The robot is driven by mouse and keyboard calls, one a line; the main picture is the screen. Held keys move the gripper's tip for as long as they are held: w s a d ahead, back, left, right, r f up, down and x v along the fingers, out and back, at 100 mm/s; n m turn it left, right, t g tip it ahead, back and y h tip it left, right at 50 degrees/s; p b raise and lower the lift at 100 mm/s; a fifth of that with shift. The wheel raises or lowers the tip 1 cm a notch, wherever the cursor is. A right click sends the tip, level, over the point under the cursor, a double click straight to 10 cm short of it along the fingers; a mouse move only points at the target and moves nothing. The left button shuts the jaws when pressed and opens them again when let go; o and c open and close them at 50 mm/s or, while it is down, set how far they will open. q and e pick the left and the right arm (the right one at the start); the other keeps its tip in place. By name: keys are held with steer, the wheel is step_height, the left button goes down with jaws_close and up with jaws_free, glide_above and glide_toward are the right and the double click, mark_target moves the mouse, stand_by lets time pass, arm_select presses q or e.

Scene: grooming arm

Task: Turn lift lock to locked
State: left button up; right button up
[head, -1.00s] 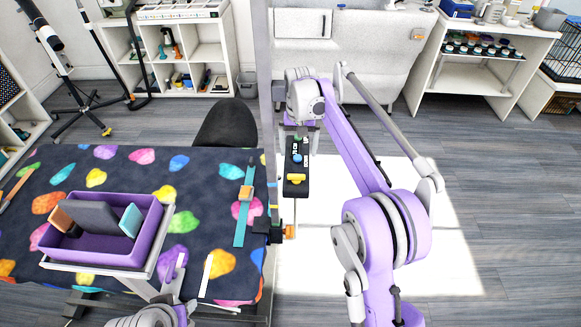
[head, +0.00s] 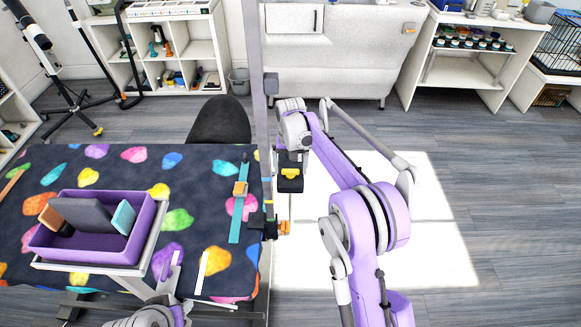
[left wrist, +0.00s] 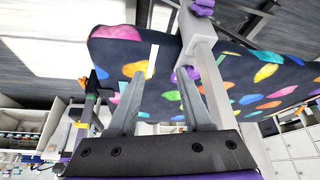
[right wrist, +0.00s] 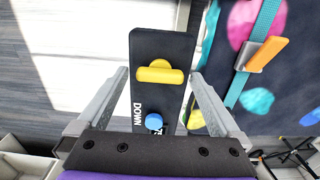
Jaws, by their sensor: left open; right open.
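A black control panel (right wrist: 147,45) with a yellow knob (right wrist: 159,73) fills the middle of the right wrist view. The knob's bar lies across the panel's width. A blue button (right wrist: 153,122) and the word DOWN are nearer the gripper base. My right gripper (right wrist: 159,76) is open, its fingers on either side of the panel in that picture; contact cannot be told. My left gripper (left wrist: 161,70) is open and empty near the table.
A grooming table (head: 215,160) with a colourful top stands at left. A purple tray (head: 95,255) holds several items. A grey post (head: 257,100) with an orange-ended clamp (head: 283,228) stands beside the panel. A teal strap (head: 238,215) lies nearby. The floor at right is clear.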

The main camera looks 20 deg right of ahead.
steer(key=c, duration=1.3)
steer(key=n, duration=0.4)
steer(key=shift+n, duration=0.4)
steer(key=n, duration=0.4)
steer(key=shift+n, duration=0.3)
steer(key=n, duration=0.4)
steer(key=shift+b, duration=0.3)
steer(key=shift+n, duration=2.3)
